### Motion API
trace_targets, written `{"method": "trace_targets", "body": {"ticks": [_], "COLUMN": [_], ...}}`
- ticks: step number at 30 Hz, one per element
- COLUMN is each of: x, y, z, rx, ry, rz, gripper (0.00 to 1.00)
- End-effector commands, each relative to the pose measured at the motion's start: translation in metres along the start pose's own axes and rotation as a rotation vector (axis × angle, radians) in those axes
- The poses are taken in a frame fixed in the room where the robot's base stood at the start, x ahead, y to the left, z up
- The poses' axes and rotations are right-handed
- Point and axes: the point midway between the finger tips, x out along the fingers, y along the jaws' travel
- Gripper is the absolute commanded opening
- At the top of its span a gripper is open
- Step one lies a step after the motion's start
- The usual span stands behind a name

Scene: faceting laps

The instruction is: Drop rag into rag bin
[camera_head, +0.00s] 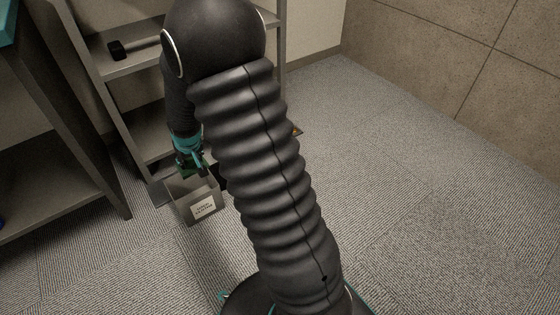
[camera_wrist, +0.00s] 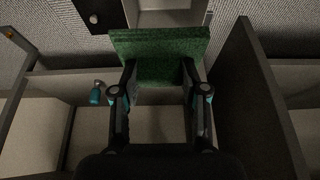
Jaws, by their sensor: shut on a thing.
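My gripper (camera_head: 190,161) is low, at or just above the open top of a small grey bin (camera_head: 182,207) with a white label on its front. The label is too small to read. In the wrist view my gripper (camera_wrist: 160,75) is shut on a green, speckled, flat rag (camera_wrist: 160,45), which spans across both fingertips. In the head view only a small dark green patch shows at the fingers. I cannot tell whether the rag is inside the bin's rim. My arm hides part of the area to the right of the bin.
A grey shelf unit (camera_head: 136,68) stands behind the bin, with a dark tool (camera_head: 118,50) on an upper shelf. A grey cabinet (camera_head: 60,185) stands at the left. Carpet to the right (camera_head: 420,210) is clear. A small teal-capped item (camera_wrist: 97,93) shows in the wrist view.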

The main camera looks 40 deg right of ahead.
Motion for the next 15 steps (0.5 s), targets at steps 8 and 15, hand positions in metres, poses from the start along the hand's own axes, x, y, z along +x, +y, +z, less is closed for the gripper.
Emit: {"method": "trace_targets", "body": {"ticks": [8,15], "x": [0.055,0.076], "y": [0.007,0.005], "z": [-0.046,-0.057], "rx": [0.01,0.008], "ry": [-0.003,-0.001], "rz": [0.004,0.003], "gripper": [0.04,0.04]}}
